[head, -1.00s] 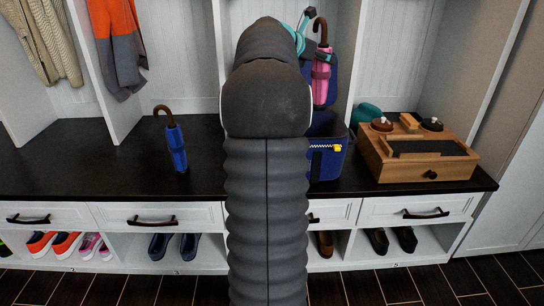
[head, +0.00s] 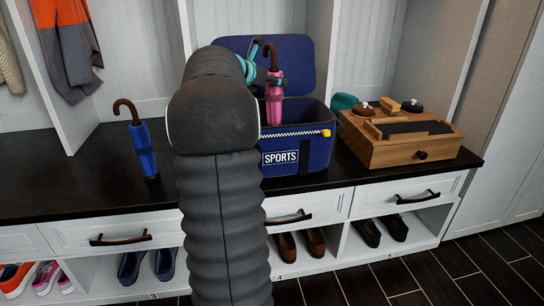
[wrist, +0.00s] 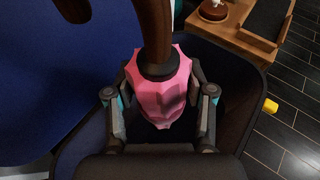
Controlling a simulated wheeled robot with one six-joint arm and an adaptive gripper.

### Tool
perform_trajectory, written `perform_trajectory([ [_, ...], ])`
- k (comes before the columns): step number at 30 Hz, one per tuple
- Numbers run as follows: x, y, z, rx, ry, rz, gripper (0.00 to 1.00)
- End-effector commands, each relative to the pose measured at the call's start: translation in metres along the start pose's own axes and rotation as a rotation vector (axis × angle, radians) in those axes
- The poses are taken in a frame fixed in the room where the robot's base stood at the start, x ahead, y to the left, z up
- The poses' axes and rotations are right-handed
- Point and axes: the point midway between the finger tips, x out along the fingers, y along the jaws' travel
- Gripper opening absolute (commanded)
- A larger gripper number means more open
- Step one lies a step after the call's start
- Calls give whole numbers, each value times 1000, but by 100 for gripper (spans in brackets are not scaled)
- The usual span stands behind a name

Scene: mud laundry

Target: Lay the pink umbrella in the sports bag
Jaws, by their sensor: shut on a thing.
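The pink umbrella (head: 273,99) has a brown hooked handle and is upright, with its lower end at the opening of the sports bag. The blue sports bag (head: 318,153) stands on the dark bench with its lid raised at the back. My gripper (head: 273,81) is shut on the umbrella just below its handle. In the wrist view my gripper (wrist: 158,98) has a finger on each side of the pink canopy (wrist: 160,92), above the dark bag interior. The umbrella's lower tip is hidden by the bag's front or the canopy.
A blue umbrella (head: 144,147) stands upright on the bench at left. A wooden box (head: 395,152) with brushes and round tins is right of the bag, with a teal item (head: 344,102) behind it. Dark bench top (head: 60,185) is free at left. Cubby dividers flank the bag.

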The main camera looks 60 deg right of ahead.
Motion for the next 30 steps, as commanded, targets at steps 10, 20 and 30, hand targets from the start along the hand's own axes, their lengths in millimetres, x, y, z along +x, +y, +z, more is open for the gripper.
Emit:
perform_trajectory([
  [10, 21, 0, -52, -1, 0, 0, 0],
  [20, 32, 0, -79, -2, 1, 0, 0],
  [30, 37, 0, -90, 0, -1, 1, 0],
])
